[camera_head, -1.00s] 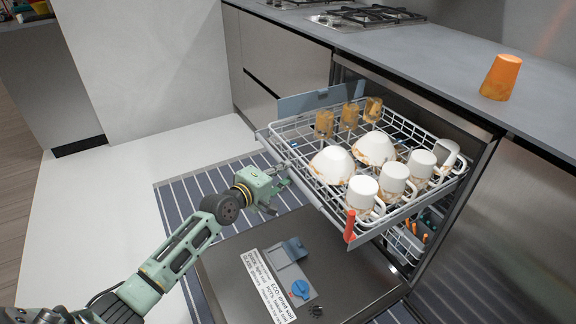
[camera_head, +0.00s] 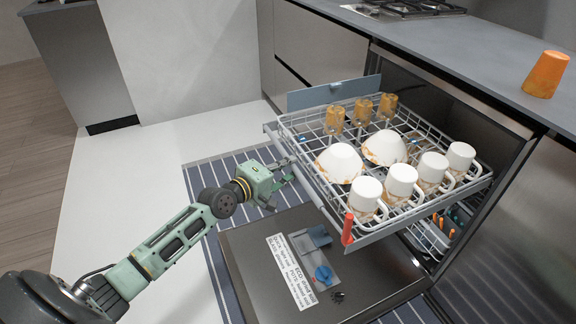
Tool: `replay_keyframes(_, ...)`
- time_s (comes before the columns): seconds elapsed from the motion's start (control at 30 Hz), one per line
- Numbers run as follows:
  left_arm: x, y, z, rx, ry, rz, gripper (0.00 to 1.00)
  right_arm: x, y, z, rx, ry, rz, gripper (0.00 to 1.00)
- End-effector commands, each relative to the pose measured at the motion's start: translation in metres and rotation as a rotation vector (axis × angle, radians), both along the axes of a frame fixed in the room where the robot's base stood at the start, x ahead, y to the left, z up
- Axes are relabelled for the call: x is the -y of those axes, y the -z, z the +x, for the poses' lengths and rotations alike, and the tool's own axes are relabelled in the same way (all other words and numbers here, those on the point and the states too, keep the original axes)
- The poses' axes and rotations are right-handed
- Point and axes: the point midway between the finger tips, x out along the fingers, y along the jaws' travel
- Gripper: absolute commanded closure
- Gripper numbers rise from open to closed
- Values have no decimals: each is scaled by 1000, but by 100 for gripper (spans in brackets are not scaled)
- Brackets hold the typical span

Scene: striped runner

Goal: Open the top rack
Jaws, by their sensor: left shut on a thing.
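The top rack (camera_head: 316,192), grey wire with a pale front rail, is out of the dishwasher over the lowered door (camera_head: 350,285). It holds white bowls (camera_head: 340,163), several white mugs (camera_head: 401,181) and brownish glasses (camera_head: 362,110). My left gripper (camera_head: 287,172) is at the left part of the rack's front rail, shut on it; its fingertips are small and partly hard to make out. My right gripper is not in view.
A lower rack (camera_head: 430,236) shows under the top rack, inside the dishwasher. An orange cup (camera_head: 545,74) stands on the grey counter (camera_head: 480,68). A striped runner (camera_head: 205,178) lies on the floor, with clear pale floor (camera_head: 130,200) to its left.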

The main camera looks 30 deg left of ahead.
Motion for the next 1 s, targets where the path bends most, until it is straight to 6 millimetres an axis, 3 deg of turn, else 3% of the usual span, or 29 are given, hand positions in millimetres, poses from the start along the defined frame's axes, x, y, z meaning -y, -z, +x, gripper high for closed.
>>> replay_keyframes(0.03,-1,0,0,2,0,5,100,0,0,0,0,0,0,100)
replay_keyframes(0.07,-1,0,0,2,0,5,85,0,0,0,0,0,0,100)
replay_keyframes(0.27,0,0,0,1,0,3,68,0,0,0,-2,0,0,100)
replay_keyframes(0.67,-1,0,-5,-1,-1,0,67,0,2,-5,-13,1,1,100)
replay_keyframes(1.0,-16,-9,-59,-3,1,3,67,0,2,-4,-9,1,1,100)
